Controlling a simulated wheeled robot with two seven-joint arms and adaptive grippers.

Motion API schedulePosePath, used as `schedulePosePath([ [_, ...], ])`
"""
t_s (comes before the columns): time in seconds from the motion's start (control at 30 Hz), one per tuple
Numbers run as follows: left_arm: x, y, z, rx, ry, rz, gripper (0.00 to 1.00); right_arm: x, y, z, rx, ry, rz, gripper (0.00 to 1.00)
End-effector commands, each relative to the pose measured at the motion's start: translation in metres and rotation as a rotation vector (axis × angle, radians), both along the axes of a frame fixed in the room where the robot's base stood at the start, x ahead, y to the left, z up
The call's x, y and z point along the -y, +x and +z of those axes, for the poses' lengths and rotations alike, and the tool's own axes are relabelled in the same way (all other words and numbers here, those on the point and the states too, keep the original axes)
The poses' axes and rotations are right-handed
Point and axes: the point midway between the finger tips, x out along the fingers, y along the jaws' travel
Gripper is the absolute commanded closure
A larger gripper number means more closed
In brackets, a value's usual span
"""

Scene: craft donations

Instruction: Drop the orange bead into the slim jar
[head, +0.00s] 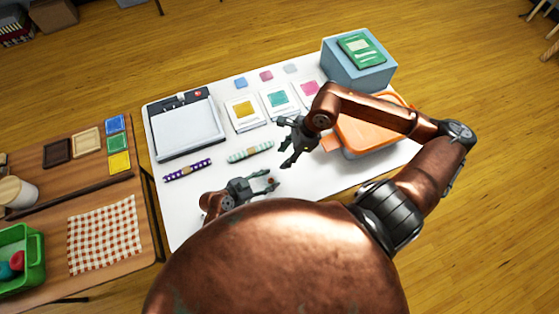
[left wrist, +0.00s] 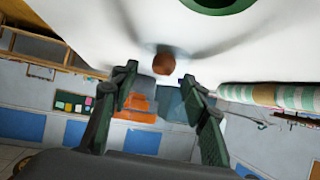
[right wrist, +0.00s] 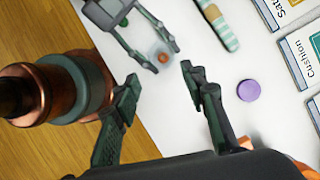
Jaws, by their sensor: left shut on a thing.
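The orange bead (right wrist: 163,57) shows as a small round spot between the fingertips of my left gripper (right wrist: 158,56) in the right wrist view. A faint clear outline around it looks like the slim jar (right wrist: 154,51), held between those fingers. In the left wrist view the bead (left wrist: 164,63) is dark orange-brown, between fingertips that stand wider apart than it. In the head view my left gripper (head: 266,183) is low over the white table, and the jar is too small to make out. My right gripper (head: 290,148) is open and empty, above and to the right of it.
A purple disc (right wrist: 249,91) and a teal-striped roll (head: 250,151) lie on the white table (head: 215,80). Cards, a black-framed board (head: 186,125), an orange-lidded box (head: 372,133) and a blue box (head: 358,73) stand around. A wooden table is at the left.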

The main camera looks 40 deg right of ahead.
Motion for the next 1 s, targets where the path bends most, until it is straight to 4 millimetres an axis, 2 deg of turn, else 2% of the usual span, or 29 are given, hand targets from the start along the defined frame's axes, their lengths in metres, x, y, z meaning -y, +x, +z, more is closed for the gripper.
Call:
schedulePosePath([
  [0.13, -0.0002, -0.0002, -0.0007, 0.000, 0.001, 0.000, 0.72, 0.0035, -0.0024, 0.0093, -0.001, -0.001, 0.000, 0.61],
  [0.4, -0.0002, -0.0002, -0.0007, 0.000, 0.001, 0.000, 0.72, 0.0036, -0.0027, 0.0112, -0.001, 0.000, 0.000, 0.61],
  [0.43, -0.0002, -0.0002, -0.0007, 0.000, 0.001, 0.000, 0.57, 0.0036, -0.0027, 0.0112, -0.001, 0.000, 0.000, 0.61],
  [0.7, -0.0002, -0.0001, -0.0004, 0.000, 0.001, 0.000, 0.38, 0.0035, -0.0025, 0.0110, -0.001, 0.000, 0.000, 0.61],
  [1.0, -0.0014, 0.0002, 0.0004, 0.000, 0.000, 0.000, 0.38, 0.0035, -0.0024, 0.0109, -0.001, 0.000, 0.000, 0.61],
])
